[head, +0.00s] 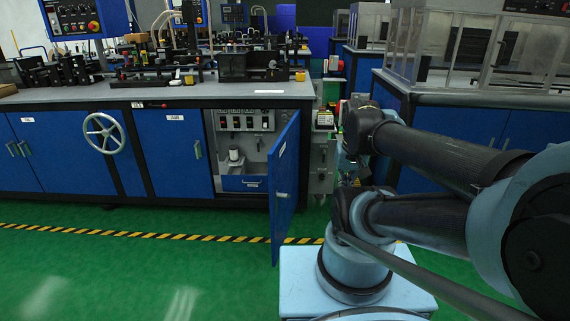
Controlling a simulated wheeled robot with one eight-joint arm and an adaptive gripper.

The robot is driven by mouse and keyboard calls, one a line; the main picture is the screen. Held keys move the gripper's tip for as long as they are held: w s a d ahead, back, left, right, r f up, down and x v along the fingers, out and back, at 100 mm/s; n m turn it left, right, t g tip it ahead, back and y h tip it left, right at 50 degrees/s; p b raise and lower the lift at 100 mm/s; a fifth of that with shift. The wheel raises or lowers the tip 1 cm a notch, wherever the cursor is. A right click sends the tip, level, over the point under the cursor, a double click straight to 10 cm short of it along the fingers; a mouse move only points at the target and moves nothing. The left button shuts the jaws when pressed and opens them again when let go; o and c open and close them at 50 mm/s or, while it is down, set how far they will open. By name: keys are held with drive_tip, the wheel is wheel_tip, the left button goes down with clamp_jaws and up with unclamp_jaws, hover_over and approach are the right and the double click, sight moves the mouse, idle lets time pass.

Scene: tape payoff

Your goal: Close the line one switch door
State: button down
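A blue switch door (284,205) stands wide open in the head view, swung out toward me from the right side of a cabinet compartment (262,149). The door shows nearly edge-on, with a white label near its top and a small handle on it. Inside the compartment are a row of switches (245,123), a white cylindrical part (235,157) and a blue drawer front (243,184). My arm comes in from the right and bends near the cabinet, right of the door. My gripper cannot be made out; the arm's own links hide that area.
The long workbench (180,98) carries machine parts. Its other blue doors (186,150) are shut, and a handwheel (104,133) sticks out. A grey control box (322,165) stands right of the open door. Green floor (130,275) in front is clear, with a striped line.

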drive_tip(key=w+a+r+m+y, duration=0.1)
drive_tip(key=w+a+m, duration=0.2)
drive_tip(key=w+m, duration=0.45)
drive_tip(key=w+a+r+m+g+y, duration=0.1)
drive_tip(key=w+a+m+y, duration=0.1)
drive_tip(key=w+a+m, duration=0.35)
drive_tip(key=w+a+r+m+y, duration=0.1)
drive_tip(key=w+m, duration=0.6)
drive_tip(key=w, duration=0.4)
drive_tip(key=w+a+f, duration=0.1)
drive_tip(key=a+f, duration=0.6)
drive_tip(key=f, duration=0.1)
drive_tip(key=shift+w+a+f, duration=0.3)
drive_tip(key=shift+a+f, duration=0.1)
